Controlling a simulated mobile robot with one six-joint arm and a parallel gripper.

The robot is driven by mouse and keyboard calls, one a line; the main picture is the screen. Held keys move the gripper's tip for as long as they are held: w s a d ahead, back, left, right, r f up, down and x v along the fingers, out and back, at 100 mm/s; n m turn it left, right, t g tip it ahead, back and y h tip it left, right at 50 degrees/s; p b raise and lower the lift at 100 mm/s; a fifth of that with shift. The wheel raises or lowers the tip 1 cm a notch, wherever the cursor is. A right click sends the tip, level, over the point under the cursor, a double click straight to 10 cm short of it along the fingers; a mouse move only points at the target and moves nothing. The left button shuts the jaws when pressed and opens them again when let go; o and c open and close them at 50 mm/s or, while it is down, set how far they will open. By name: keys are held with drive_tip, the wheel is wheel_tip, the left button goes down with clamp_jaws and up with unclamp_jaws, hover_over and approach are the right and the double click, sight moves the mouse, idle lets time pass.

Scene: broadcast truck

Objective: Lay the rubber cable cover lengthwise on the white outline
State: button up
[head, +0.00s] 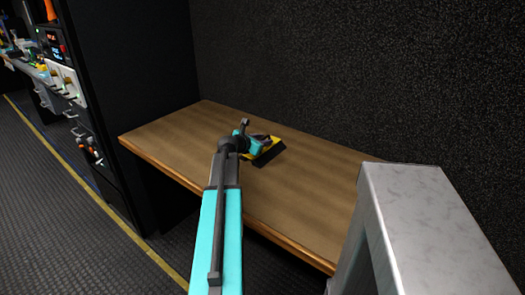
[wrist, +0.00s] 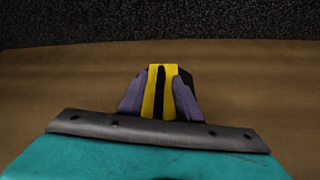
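The rubber cable cover (head: 266,151) is a yellow and black block at my gripper, over the wooden bench top. In the wrist view the cable cover (wrist: 159,92) shows yellow with a black stripe and points away from me. My gripper (wrist: 160,97) has a purple-grey finger against each side of it and looks shut on it. In the head view my gripper (head: 262,142) partly hides the cover. I cannot tell whether the cover touches the bench or is just above it. No white outline shows in either view.
The wooden bench (head: 180,138) is otherwise bare where visible, against a dark speckled wall (head: 350,70). A pale grey block-like structure (head: 425,200) stands at the right and hides part of the bench. A black rack (head: 135,90) borders the left end. The floor has a yellow line (head: 125,228).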

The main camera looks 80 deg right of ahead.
clamp_jaws()
idle(1.4)
